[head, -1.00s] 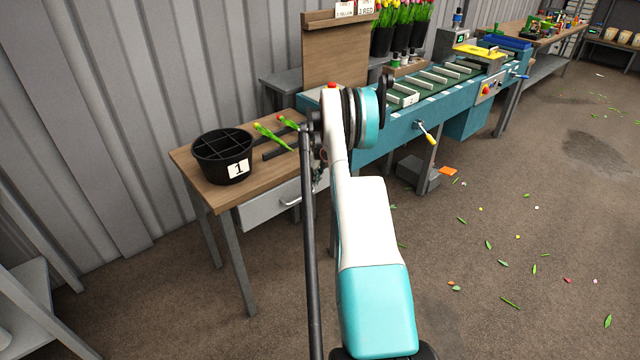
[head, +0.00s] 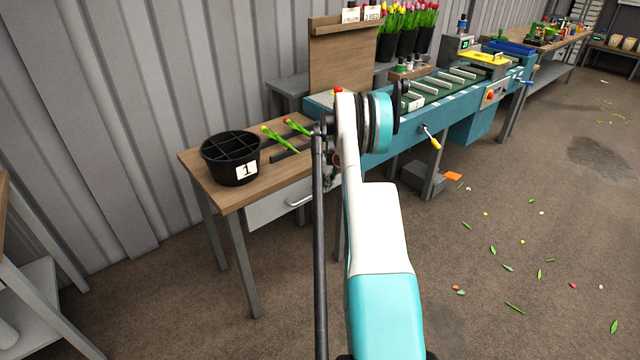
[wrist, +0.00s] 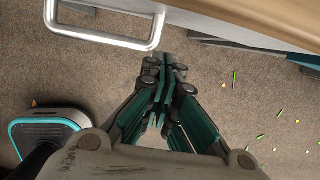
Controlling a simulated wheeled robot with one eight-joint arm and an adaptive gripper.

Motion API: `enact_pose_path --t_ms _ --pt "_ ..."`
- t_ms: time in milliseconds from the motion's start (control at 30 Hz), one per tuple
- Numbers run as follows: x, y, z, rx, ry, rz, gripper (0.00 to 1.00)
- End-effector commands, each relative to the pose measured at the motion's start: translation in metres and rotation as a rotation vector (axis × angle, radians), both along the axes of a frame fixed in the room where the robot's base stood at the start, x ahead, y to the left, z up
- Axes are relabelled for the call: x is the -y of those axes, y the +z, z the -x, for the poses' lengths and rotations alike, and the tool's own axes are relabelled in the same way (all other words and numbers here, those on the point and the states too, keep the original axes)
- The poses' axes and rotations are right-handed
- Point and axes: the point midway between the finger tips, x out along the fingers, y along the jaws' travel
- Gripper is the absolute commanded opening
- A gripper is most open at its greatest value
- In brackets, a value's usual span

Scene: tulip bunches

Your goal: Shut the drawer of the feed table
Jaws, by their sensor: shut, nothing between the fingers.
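The feed table (head: 192,163) is a wooden-topped table with grey legs by the wall. Its pale grey drawer (head: 262,212) shows under the front edge, with its front close to the tabletop edge. I cannot tell whether a small gap is left. The bar handle (head: 299,201) is on the drawer front; it also shows large at the upper left in the wrist view (wrist: 103,38). My gripper (wrist: 167,62) is shut and empty, just right of the handle and close to the drawer front. In the head view my arm hides the gripper and the drawer's right end.
A black divided bucket (head: 231,168) marked 1 and tulips (head: 283,140) lie on the tabletop. A teal conveyor machine (head: 405,130) with a yellow-handled crank (head: 432,138) stands to the right. A grey box (head: 423,178) sits below it. Open floor with scattered leaves lies at the right.

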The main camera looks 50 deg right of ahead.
Motion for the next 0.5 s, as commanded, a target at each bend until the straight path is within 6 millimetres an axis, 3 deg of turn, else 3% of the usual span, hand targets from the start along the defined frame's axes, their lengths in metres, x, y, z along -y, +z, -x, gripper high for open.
enact_pose_path --t_ms 200,500 --pt "-0.003 0.052 0.013 -0.002 0.000 -0.001 0.00" --pt "-0.006 0.091 0.023 -0.003 0.000 -0.002 0.00"
